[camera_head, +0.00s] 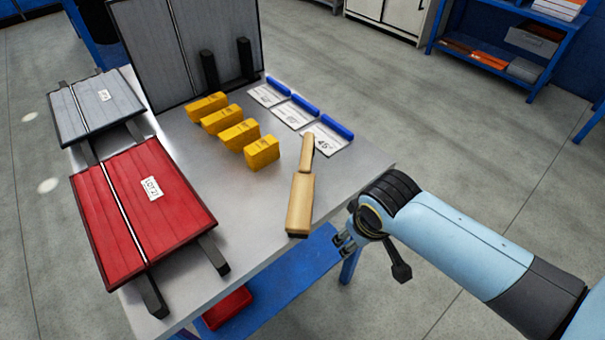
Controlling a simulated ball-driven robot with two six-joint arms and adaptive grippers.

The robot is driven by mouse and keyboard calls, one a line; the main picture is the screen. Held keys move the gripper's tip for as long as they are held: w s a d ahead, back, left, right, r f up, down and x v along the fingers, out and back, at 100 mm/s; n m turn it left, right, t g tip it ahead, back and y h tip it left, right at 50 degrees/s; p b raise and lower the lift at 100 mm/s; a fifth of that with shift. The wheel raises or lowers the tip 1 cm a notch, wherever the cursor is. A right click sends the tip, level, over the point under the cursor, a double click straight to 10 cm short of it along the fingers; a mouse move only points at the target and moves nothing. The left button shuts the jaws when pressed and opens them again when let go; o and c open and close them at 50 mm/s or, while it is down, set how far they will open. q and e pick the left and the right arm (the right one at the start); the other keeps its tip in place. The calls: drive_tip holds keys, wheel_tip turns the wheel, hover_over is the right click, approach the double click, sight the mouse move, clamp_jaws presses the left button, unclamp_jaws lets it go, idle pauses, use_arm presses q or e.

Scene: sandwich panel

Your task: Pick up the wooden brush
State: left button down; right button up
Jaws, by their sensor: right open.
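The wooden brush (300,203) lies on the grey table (223,209) near its right front edge. Its narrow handle points away, towards the cards, and its wide block is nearest me, with a dark strip at the near end. My right gripper (341,241) is just off the table's edge, to the right of the brush and apart from it. It is open and empty, though its fingers show small and partly hidden by my wrist. My left gripper is not in the view.
Several yellow blocks (239,135) stand in a row beyond the brush. White cards with blue bars (337,131) lie at the back right. A red panel (165,213) and a grey panel (94,108) rest on dark supports at the left. A large grey panel stands upright behind.

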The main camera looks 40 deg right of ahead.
drive_tip(key=w+r+m+p, duration=0.1)
drive_tip(key=w+r, duration=0.3)
drive_tip(key=r, duration=0.7)
drive_tip(key=m+h+p, duration=0.1)
drive_tip(key=m, duration=0.5)
approach(308, 142)
drive_tip(key=shift+s+t, duration=0.4)
drive_tip(key=shift+w+d+f, duration=0.1)
drive_tip(key=shift+w, duration=0.25)
drive_tip(key=shift+h, duration=0.3)
drive_tip(key=x, duration=0.4)
drive_tip(key=shift+w+d+f+b, duration=0.1)
drive_tip(key=shift+f+b, duration=0.25)
drive_tip(key=x, duration=0.5)
drive_tip(key=shift+a+f+b, duration=0.2)
drive_tip(key=shift+f+b, duration=0.15)
drive_tip(key=shift+f, duration=0.05)
clamp_jaws()
